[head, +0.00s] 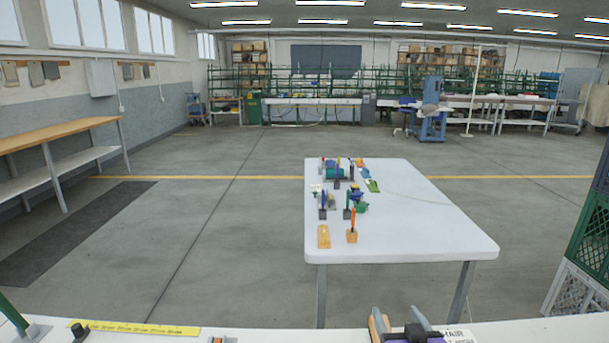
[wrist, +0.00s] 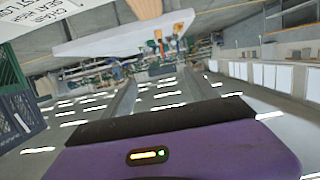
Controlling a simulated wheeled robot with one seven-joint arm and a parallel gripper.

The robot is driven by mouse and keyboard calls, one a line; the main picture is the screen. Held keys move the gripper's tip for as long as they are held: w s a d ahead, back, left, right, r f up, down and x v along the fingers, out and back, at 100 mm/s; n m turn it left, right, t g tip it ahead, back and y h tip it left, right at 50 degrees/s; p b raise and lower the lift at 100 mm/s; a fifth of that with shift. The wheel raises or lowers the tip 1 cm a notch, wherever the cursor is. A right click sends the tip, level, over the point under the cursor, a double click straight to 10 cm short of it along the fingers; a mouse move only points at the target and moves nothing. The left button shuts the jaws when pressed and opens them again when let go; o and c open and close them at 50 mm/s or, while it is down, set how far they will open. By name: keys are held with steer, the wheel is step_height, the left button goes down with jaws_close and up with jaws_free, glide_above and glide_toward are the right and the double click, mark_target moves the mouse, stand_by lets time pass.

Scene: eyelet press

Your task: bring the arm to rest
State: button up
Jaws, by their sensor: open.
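My gripper (head: 399,318) shows at the bottom edge of the head view, low over the near bench (head: 270,335), with part of its purple body cut off by the frame. In the wrist view its purple and black housing fills the bottom, and two grey fingers stand apart with nothing seen between them (wrist: 163,80). It is open and looks empty. The wrist picture is upside down and shows the room beyond the fingers. Most of my arm is out of view.
A white table (head: 420,220) stands ahead with several small coloured parts along its left side. A yellow ruler strip (head: 135,328) and a printed sheet (head: 458,337) lie on the near bench. Green and grey crates (head: 590,240) stand at right.

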steer(key=s+f+v, duration=0.1)
steer(key=f+v, duration=0.2)
steer(key=v, duration=1.2)
steer(key=s+f+v, duration=0.1)
steer(key=f+v, duration=0.3)
steer(key=v, duration=1.2)
steer(key=s+f+v, duration=0.1)
steer(key=f+v, duration=0.3)
steer(key=v, duration=1.2)
steer(key=shift+f, duration=0.55)
